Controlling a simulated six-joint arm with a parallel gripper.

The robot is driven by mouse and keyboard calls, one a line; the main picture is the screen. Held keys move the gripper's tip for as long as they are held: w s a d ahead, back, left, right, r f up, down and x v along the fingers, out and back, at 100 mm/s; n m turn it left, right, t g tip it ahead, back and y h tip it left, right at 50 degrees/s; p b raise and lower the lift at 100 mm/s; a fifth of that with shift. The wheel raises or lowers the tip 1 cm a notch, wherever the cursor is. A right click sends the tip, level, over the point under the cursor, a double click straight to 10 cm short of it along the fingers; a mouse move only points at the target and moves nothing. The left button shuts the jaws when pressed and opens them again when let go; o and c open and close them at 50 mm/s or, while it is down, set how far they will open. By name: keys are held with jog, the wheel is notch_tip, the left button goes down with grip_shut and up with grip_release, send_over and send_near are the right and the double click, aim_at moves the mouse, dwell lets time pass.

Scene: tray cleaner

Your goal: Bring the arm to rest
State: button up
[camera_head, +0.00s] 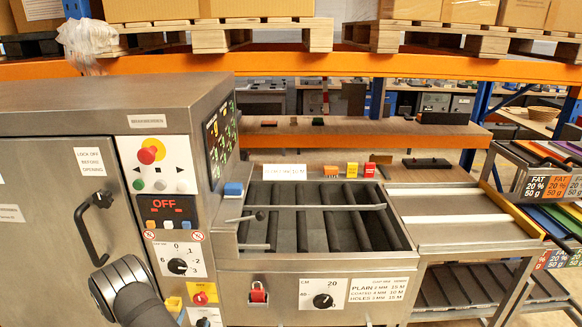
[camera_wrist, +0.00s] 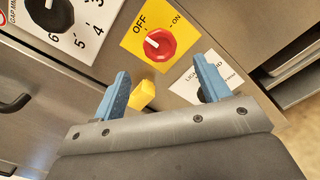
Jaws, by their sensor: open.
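My gripper (camera_wrist: 161,67) shows in the wrist view with two blue fingers spread apart and nothing held between them. It is close to the front of the steel machine, just below a red rotary switch (camera_wrist: 160,46) on a yellow OFF/ON plate. A small yellow block (camera_wrist: 142,95) shows beside the inner side of the left finger; I cannot tell whether they touch. In the head view a dark rounded link of my arm (camera_head: 127,285) is at the bottom left, in front of the machine. The gripper itself is hidden there.
The steel cabinet (camera_head: 50,210) has a black door handle (camera_head: 92,215) near my arm. Its control panel (camera_head: 165,205) reads OFF. A roller bed (camera_head: 325,220) and a side table (camera_head: 440,220) lie to the right. The floor at the lower right is partly clear.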

jog(key=shift+s, duration=1.05)
